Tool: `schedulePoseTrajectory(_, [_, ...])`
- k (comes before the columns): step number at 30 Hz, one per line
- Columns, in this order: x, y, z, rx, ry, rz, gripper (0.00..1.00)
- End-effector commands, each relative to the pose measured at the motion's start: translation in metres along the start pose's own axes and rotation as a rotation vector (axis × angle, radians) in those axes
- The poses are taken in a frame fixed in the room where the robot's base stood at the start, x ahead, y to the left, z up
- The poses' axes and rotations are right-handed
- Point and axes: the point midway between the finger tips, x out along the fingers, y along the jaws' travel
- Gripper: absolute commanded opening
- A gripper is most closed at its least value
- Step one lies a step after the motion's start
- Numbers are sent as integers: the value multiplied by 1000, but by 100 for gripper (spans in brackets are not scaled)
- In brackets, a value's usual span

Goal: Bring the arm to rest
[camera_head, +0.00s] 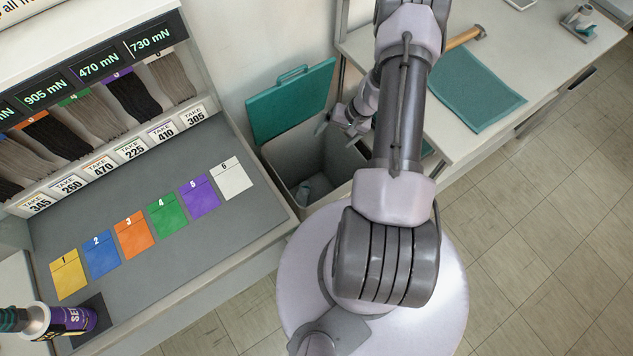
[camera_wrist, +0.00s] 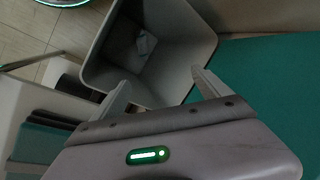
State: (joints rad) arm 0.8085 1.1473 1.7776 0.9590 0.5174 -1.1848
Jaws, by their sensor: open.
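My gripper (camera_head: 338,130) is open and empty over the grey bin (camera_head: 272,153), whose teal lid (camera_head: 290,103) stands raised against the wall. In the wrist view my gripper (camera_wrist: 160,79) has its two fingers wide apart in front of the bin's mouth (camera_wrist: 186,32). A small pale crumpled item (camera_wrist: 146,43) lies at the bin's bottom, apart from the fingers. My arm reaches out from my base, and its upper link hides part of the bin's right side and surroundings.
At left, a grey counter (camera_head: 190,243) carries a row of coloured numbered cards (camera_head: 134,233) under a rack of hanging strands. A purple canister (camera_head: 70,320) lies at its near corner. At right, a white bench (camera_head: 520,60) holds a teal mat (camera_head: 470,90) and a wooden-handled tool (camera_head: 463,38).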

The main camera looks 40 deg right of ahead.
Motion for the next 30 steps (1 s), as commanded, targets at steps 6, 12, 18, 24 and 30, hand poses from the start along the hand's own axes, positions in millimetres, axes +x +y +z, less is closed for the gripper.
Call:
schedulePoseTrajectory(6, [-37,0,0,0,0,0,87])
schedulePoseTrajectory(12, [-40,0,0,0,-1,0,87])
schedulePoseTrajectory(18, [-40,0,0,0,-1,0,87])
schedulePoseTrajectory(24, [-64,-31,-7,-38,14,-3,87])
schedulePoseTrajectory(30, [-179,-175,22,-197,52,-18,87])
